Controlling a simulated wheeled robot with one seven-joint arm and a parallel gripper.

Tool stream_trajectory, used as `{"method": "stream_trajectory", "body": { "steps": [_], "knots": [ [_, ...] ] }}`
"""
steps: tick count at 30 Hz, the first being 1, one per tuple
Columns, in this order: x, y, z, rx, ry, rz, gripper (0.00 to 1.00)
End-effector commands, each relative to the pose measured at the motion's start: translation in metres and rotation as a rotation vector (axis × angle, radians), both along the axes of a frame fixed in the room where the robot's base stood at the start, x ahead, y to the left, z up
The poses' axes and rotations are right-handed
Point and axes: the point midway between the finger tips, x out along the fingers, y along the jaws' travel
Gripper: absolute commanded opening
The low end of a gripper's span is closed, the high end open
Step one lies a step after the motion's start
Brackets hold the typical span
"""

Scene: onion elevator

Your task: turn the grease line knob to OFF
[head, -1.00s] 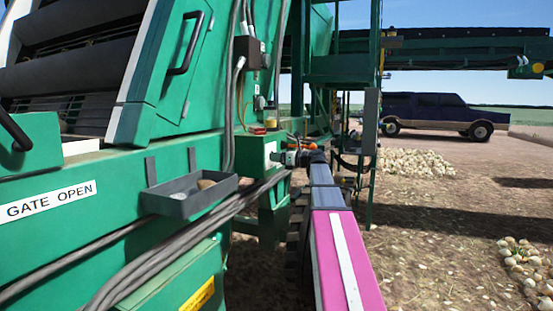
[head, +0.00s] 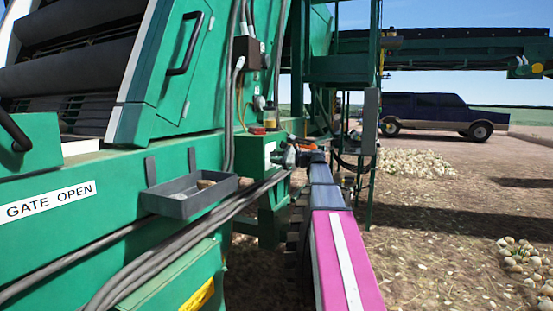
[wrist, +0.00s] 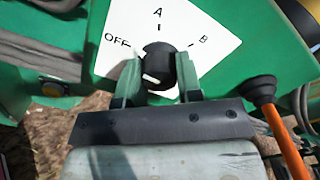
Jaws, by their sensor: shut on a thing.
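The grease line knob (wrist: 157,62) is a round black knob on a white diamond plate (wrist: 205,22) marked OFF at left, A at top and B at right. A white mark on the knob shows at its lower left in the wrist view, off the printed letters. My gripper (wrist: 159,68) has its two green-grey fingers on either side of the knob and is shut on it. In the head view my gripper (head: 298,157) is at the side of the green box (head: 257,153), and the knob cannot be made out there.
An orange-handled part with a dark cup (wrist: 262,92) is close to the right of my gripper. A grey tray (head: 170,204) and thick cables (head: 150,260) run along the machine on the left. Open ground with onion piles (head: 415,162) lies to the right.

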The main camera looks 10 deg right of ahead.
Motion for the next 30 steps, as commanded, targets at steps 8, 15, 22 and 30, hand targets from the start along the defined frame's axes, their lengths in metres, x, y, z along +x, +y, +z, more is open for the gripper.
{"method": "stream_trajectory", "body": {
  "steps": [8,15,22,30],
  "knots": [
    [-0.0004,-0.0003,0.0000,-0.049,-0.065,-0.001,0.09],
    [-0.0005,-0.0003,-0.0001,-0.058,-0.078,-0.001,0.09],
    [-0.0005,-0.0002,-0.0001,-0.058,-0.078,0.001,0.09],
    [-0.0003,-0.0002,0.0000,-0.056,-0.076,0.000,0.58]
  ]
}}
